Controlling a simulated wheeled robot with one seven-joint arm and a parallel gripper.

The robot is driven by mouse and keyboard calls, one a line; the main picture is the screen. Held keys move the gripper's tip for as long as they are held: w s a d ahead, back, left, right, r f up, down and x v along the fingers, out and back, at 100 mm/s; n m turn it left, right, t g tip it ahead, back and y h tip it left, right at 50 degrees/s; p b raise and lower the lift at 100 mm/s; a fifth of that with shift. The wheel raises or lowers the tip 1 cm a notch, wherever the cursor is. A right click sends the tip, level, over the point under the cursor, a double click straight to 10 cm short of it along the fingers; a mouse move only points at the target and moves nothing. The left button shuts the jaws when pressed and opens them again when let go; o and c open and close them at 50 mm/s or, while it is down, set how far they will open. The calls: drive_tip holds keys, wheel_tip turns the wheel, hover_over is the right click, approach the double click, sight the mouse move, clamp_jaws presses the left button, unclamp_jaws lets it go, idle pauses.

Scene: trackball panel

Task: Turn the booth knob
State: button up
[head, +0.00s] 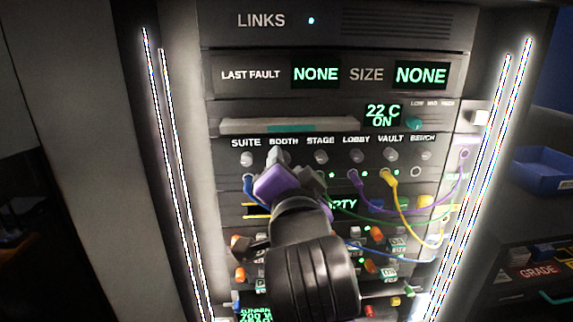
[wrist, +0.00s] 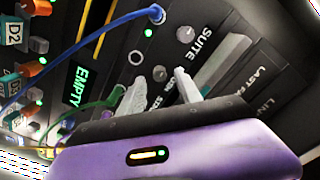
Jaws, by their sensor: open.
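The booth knob (wrist: 160,73) is a small grey round knob in the wrist view, beside the suite knob (wrist: 185,33). In the head view the gripper hides it below the BOOTH label (head: 284,141). My gripper (head: 292,166), with a purple body, is at the knob row of the panel. In the wrist view the two pale fingers of my gripper (wrist: 160,88) are spread apart, pointing at the panel. The booth knob shows in the gap between the fingertips. I cannot tell whether either finger touches it.
More knobs stand close to the right, under STAGE (head: 321,157), LOBBY (head: 356,157) and VAULT (head: 390,156). A blue cable (wrist: 115,25), a purple cable (head: 358,190) and a yellow cable (head: 400,205) hang from sockets below. A shelf-like bar (head: 235,126) juts above the labels.

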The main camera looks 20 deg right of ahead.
drive_tip(key=v, duration=0.6)
drive_tip(key=shift+s, duration=0.15)
